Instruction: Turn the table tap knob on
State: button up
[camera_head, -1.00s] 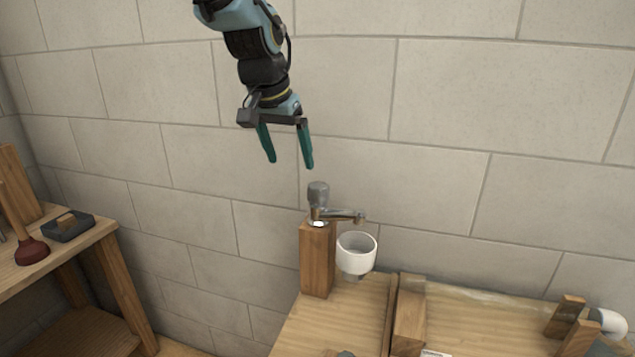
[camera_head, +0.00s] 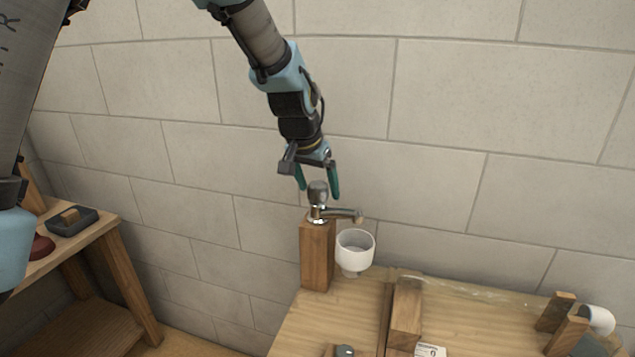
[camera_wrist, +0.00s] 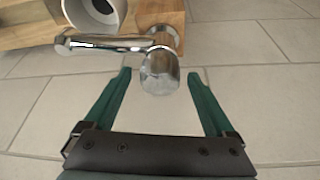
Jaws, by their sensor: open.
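The table tap is chrome, with a rounded knob (camera_head: 317,192) on top and a spout (camera_head: 343,214) pointing right. It stands on an upright wooden post (camera_head: 317,256). My gripper (camera_head: 317,190) is open, with green fingers pointing down around the level of the knob's top. In the wrist view the knob (camera_wrist: 160,72) lies between the tips of my open gripper (camera_wrist: 160,78), with a gap on each side. I see no contact with the knob.
A white cup-shaped drain (camera_head: 355,252) sits under the spout. The wooden bench (camera_head: 330,318) carries wooden blocks and a white pipe elbow (camera_head: 598,320) at right. A side shelf (camera_head: 85,240) stands at left. A block wall is behind the tap.

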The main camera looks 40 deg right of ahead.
jog(key=c, duration=1.4)
jog(key=shift+n, duration=0.3)
jog(key=shift+s+d+n+t+p, duration=0.15)
jog(key=shift+n+t+p, duration=0.5)
jog(key=shift+n, duration=0.55)
jog(key=n+t+y+p, duration=0.1)
jog(key=n+p, duration=0.1)
jog(key=n, duration=0.1)
jog(key=shift+n, duration=0.3)
jog(key=n+y+p, duration=0.1)
jog(key=n, duration=0.2)
jog(key=shift+t+y, duration=0.25)
jog(key=shift+y, duration=0.05)
jog(key=shift+n+y+p, duration=0.6)
jog(key=shift+n+p, duration=0.25)
jog(key=shift+n, duration=1.05)
